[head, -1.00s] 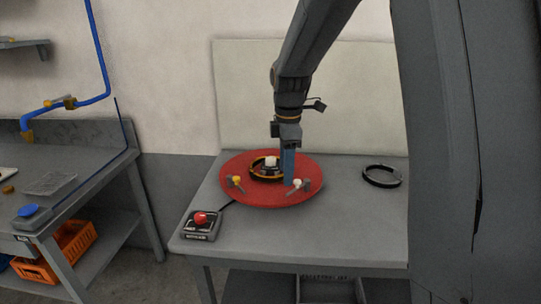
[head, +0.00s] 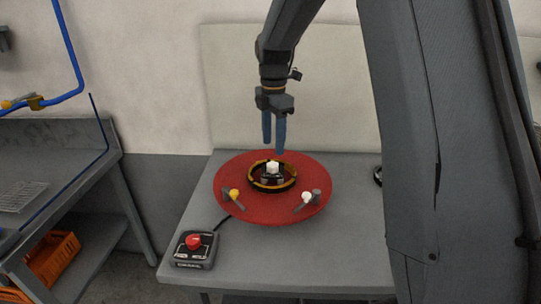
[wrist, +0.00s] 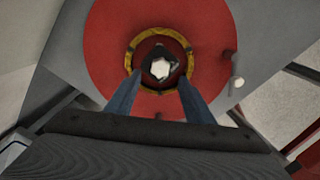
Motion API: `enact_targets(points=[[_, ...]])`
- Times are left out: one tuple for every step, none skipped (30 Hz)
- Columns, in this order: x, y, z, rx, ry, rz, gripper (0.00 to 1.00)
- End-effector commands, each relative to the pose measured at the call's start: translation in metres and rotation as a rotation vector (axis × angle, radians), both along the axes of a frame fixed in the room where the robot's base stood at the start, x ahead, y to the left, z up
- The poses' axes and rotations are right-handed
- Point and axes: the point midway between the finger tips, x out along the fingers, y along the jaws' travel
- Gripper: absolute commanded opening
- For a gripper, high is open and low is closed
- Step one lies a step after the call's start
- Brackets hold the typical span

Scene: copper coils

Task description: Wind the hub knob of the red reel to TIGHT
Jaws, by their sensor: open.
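The red reel (head: 240,205) lies flat on the grey table. At its middle is the hub knob (head: 272,168), with a pale top, inside a black and yellow ring (head: 253,184). My gripper (head: 273,146) is open and empty above the far side of the hub, fingers pointing down. In the wrist view the blue fingers (wrist: 155,92) stand apart below the pale knob top (wrist: 160,68), with nothing between them. A yellow-tipped peg (head: 234,194) and a white-tipped peg (head: 307,197) are on the near part of the reel. No TIGHT mark is readable.
A control box with a red button (head: 194,241) stands at the table's near left corner, its cable running to the reel. A dark ring (head: 378,175) is partly hidden behind my arm. The table front (head: 290,260) is clear. A bench with an orange crate (head: 50,262) is at left.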

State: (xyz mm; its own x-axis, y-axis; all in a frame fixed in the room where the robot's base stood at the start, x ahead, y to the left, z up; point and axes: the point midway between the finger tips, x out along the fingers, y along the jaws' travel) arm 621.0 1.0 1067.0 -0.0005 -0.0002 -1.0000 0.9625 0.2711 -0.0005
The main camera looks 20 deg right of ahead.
Motion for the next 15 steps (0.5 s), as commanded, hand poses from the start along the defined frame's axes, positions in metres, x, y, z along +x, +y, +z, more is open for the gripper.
enact_targets(points=[[-0.001, 0.000, -0.004, 0.000, 0.002, 0.000, 0.48], [-0.001, 0.001, -0.008, 0.000, 0.002, 0.001, 0.48], [-0.001, 0.001, -0.014, 0.000, 0.004, 0.002, 0.48], [-0.001, 0.002, -0.018, 0.000, 0.004, 0.002, 0.48], [-0.002, 0.002, -0.023, 0.000, 0.004, 0.003, 0.48], [-0.002, 0.002, -0.029, 0.000, 0.004, 0.003, 0.48], [-0.002, 0.002, -0.034, 0.000, 0.004, 0.003, 0.48], [-0.002, 0.002, -0.039, 0.000, 0.005, 0.003, 0.48], [-0.002, 0.002, -0.045, 0.000, 0.003, 0.003, 0.48], [-0.002, 0.002, -0.049, 0.000, 0.004, 0.002, 0.48], [-0.002, 0.002, -0.053, 0.000, 0.004, 0.002, 0.48], [-0.001, 0.002, -0.058, 0.000, 0.002, 0.002, 0.48], [-0.001, 0.001, -0.061, 0.000, 0.002, 0.001, 0.48], [-0.001, 0.001, -0.064, 0.000, 0.003, 0.001, 0.48], [-0.001, 0.001, -0.067, 0.000, 0.002, 0.001, 0.48]])
